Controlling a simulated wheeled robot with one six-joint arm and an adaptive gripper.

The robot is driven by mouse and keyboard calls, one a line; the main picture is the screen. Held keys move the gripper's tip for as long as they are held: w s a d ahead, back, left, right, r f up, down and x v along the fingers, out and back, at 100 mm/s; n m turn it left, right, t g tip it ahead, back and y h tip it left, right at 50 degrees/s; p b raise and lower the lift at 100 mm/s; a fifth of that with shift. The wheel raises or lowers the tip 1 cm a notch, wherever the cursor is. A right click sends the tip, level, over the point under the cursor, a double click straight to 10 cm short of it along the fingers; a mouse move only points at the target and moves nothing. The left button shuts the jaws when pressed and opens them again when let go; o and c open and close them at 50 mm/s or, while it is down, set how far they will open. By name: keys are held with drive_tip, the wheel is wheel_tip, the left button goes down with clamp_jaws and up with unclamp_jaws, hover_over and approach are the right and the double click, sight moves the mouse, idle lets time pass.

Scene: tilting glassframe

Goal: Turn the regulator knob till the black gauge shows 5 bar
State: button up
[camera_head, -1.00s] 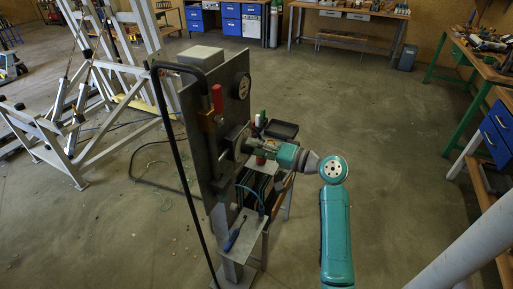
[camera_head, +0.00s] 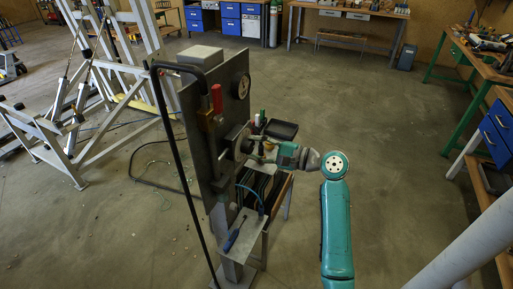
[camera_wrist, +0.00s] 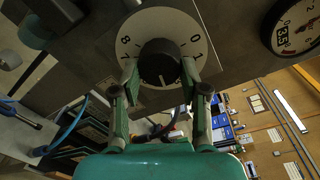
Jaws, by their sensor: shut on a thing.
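The black regulator knob (camera_wrist: 160,63) sits at the centre of a round white dial (camera_wrist: 190,30) with numbers, on the grey panel (camera_head: 205,125). In the wrist view its light pointer mark faces down in the picture. My gripper (camera_wrist: 159,74) has one finger on each side of the knob and is shut on it. In the head view my gripper (camera_head: 258,151) reaches the panel from the right. The black-rimmed gauge (camera_head: 240,88) is higher on the panel.
A red-handled valve (camera_head: 217,98) and a long black bar (camera_head: 172,150) are on the panel's left side. A dark tray (camera_head: 282,130) stands close behind my gripper. A screwdriver (camera_head: 233,236) lies on the low shelf. Open floor lies to the right.

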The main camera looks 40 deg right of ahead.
drive_tip(key=m, duration=0.4)
drive_tip(key=shift+f, duration=0.1)
drive_tip(key=shift+m+y, duration=0.3)
drive_tip(key=shift+m, duration=1.7)
drive_tip(key=o, duration=1.1)
drive_tip(key=shift+o, duration=0.2)
drive_tip(key=v, duration=1.2)
drive_tip(key=shift+f, duration=0.15)
